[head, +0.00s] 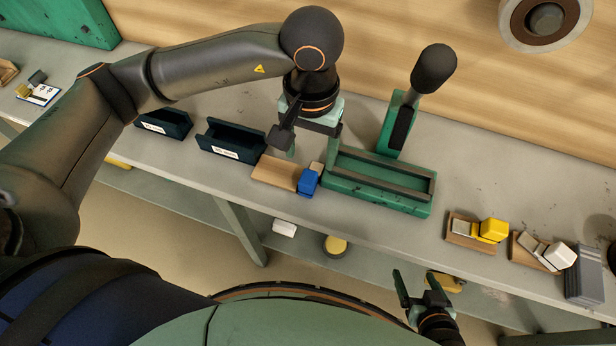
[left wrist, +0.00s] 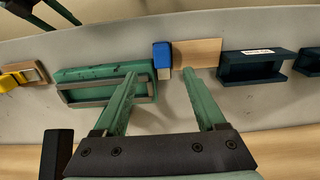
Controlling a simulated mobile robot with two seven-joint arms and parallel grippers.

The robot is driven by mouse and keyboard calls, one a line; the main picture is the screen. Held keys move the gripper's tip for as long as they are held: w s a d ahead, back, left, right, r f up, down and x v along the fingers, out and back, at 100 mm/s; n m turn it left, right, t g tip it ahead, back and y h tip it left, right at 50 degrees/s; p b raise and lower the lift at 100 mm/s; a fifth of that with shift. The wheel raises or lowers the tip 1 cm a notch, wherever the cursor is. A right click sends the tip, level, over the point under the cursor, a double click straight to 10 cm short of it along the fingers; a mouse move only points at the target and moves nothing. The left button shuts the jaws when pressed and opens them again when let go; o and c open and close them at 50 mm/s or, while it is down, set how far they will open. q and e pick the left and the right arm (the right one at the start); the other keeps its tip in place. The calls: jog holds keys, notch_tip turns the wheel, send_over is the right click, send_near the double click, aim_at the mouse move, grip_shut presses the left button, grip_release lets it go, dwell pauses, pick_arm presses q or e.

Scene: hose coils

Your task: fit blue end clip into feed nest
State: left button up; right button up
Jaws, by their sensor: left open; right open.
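The blue end clip (head: 308,183) sits at the right end of a flat wooden board (head: 273,173) near the table's front edge, with a small tan piece beside it. It also shows in the left wrist view (left wrist: 162,54). To its right is a green block with a long railed recess (head: 372,198), seemingly the feed nest; it also shows in the left wrist view (left wrist: 66,76). My left gripper (head: 311,157) is open and empty above and behind the clip, its fingers pointing down. My right gripper (head: 414,276) is open and empty, low in front of the table.
A green lever stand with a black knob (head: 433,68) rises behind the green block. Dark bins (head: 231,143) stand left of the board. A yellow clip (head: 494,230), a white clip (head: 560,255) and a grey ribbed block (head: 584,274) lie to the right.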

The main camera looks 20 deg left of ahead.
aim_at(307, 179)
pick_arm(q)
notch_tip(307, 179, down, 5)
jog(key=shift+r, duration=0.2)
jog(key=shift+a+f+p, duration=0.2)
jog(key=shift+f+p, duration=0.3)
jog(key=shift+f, duration=2.15)
grip_shut()
jog(key=shift+r, duration=0.1)
